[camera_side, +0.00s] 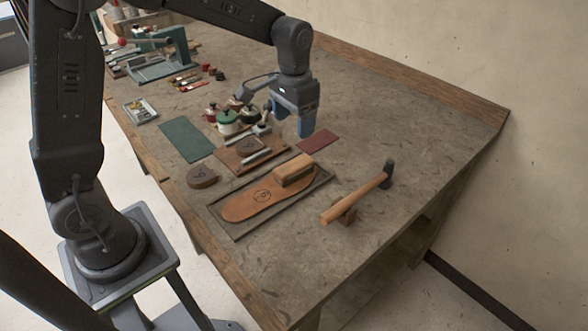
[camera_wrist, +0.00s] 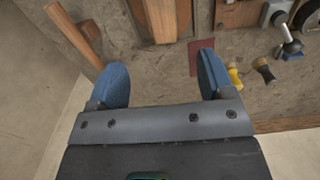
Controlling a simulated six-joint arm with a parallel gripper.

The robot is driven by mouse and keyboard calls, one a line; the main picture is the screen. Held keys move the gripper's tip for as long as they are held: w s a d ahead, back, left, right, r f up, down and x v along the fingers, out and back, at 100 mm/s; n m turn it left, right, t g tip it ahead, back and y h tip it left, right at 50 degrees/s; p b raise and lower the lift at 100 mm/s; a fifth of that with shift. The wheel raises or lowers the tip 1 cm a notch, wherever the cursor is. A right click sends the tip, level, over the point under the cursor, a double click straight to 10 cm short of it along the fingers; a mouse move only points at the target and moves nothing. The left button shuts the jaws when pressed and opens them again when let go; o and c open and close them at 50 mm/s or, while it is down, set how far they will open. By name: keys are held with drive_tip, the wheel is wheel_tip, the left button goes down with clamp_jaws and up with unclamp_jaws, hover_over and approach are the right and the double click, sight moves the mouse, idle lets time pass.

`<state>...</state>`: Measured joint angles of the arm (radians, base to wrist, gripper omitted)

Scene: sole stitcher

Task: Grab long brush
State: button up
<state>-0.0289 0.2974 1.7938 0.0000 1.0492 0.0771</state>
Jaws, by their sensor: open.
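The long brush (camera_side: 293,169) is a brown wooden block with a paler underside. In the side view it rests on the right end of a tan shoe sole (camera_side: 252,205), which lies in a shallow dark tray (camera_side: 236,236). My gripper (camera_side: 292,122) is above the bench, behind the brush and apart from it. In the wrist view the blue fingers of my gripper (camera_wrist: 164,80) are spread wide with nothing between them. A brown block that looks like the brush (camera_wrist: 166,20) shows ahead of the fingers at the top, partly cut off by the frame edge.
A wooden-handled hammer (camera_side: 358,194) lies right of the tray. A dark red mat (camera_side: 317,141) lies behind the brush. Jars (camera_side: 229,122), a green mat (camera_side: 186,139) and a round disc (camera_side: 202,176) are to the left. The bench's right back area is clear.

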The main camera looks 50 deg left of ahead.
sight(294, 164)
wheel_tip(294, 164, down, 14)
drive_tip(key=shift+w+a+r, duration=0.1)
drive_tip(key=shift+r, duration=0.1)
idle(0.4)
drive_tip(key=c, duration=1)
